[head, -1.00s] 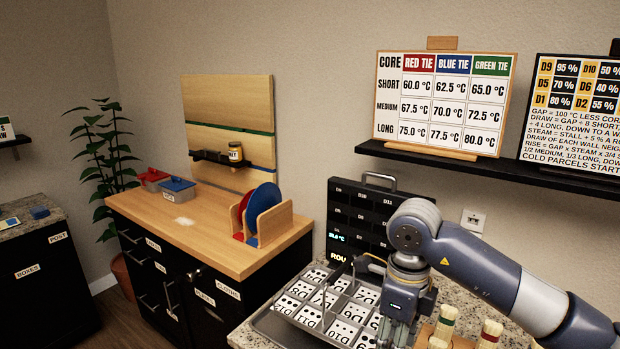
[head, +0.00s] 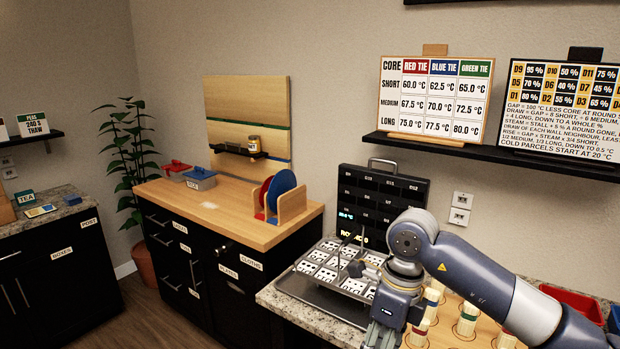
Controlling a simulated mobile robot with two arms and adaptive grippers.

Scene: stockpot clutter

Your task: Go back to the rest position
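My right arm comes in from the right edge over the stone worktop. My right gripper (head: 384,335) points down at the bottom edge, in front of the metal tray. Its fingertips are cut off or hidden, so I cannot see whether it is open or holds anything. My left gripper is not in view.
A metal tray (head: 322,303) with marked cells and a black panel (head: 383,205) stand beside the arm. Banded pegs (head: 467,318) and a red bin (head: 573,303) are at the right. A black shelf (head: 465,150) juts from the wall above. The wooden counter (head: 222,222) is mostly clear.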

